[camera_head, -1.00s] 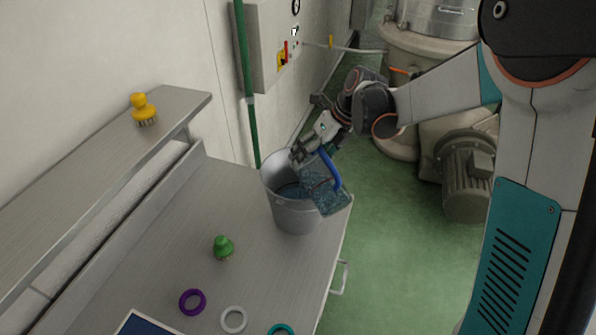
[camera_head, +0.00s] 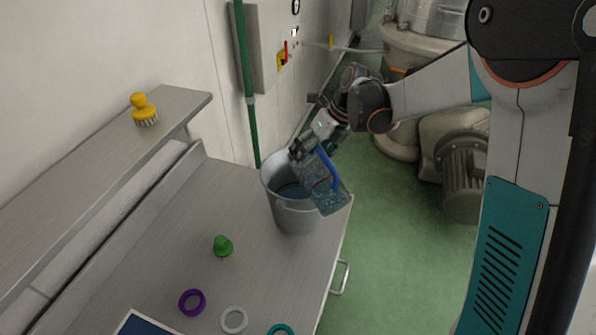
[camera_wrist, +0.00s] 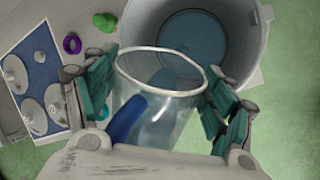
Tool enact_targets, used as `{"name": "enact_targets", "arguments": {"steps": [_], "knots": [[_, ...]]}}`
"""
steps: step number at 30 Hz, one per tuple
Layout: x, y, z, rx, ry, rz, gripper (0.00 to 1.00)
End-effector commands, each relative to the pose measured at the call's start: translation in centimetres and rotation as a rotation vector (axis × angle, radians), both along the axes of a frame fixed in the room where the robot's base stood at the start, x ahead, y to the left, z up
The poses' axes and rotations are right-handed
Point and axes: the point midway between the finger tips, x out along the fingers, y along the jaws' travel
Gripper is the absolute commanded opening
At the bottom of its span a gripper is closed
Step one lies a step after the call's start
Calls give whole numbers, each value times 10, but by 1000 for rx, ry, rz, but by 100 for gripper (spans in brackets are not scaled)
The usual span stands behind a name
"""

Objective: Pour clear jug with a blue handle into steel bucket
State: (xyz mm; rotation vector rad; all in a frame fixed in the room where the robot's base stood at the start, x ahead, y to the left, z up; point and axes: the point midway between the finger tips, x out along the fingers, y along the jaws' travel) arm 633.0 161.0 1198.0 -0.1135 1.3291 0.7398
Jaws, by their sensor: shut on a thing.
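The clear jug with a blue handle (camera_head: 326,188) is tilted at the right rim of the steel bucket (camera_head: 295,214), with its mouth toward the bucket's opening. My gripper (camera_head: 307,146) is shut on the jug. In the wrist view my gripper (camera_wrist: 160,105) has its fingers on both sides of the clear jug (camera_wrist: 172,78), and the blue handle shows below its mouth. The steel bucket (camera_wrist: 262,40) lies beyond the mouth and has bluish content at its bottom. The jug looks bluish inside; I cannot tell how much it holds. No stream is clearly visible.
A yellow brush (camera_head: 144,110) stands on the shelf (camera_head: 95,165). Green floor lies right of the bench.

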Motion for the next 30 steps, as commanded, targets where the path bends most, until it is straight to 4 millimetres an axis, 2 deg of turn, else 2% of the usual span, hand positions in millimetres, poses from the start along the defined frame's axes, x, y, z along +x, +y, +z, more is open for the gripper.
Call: {"name": "enact_targets", "arguments": {"steps": [30], "knots": [[6,3,-3,-23,40,0,10]]}}
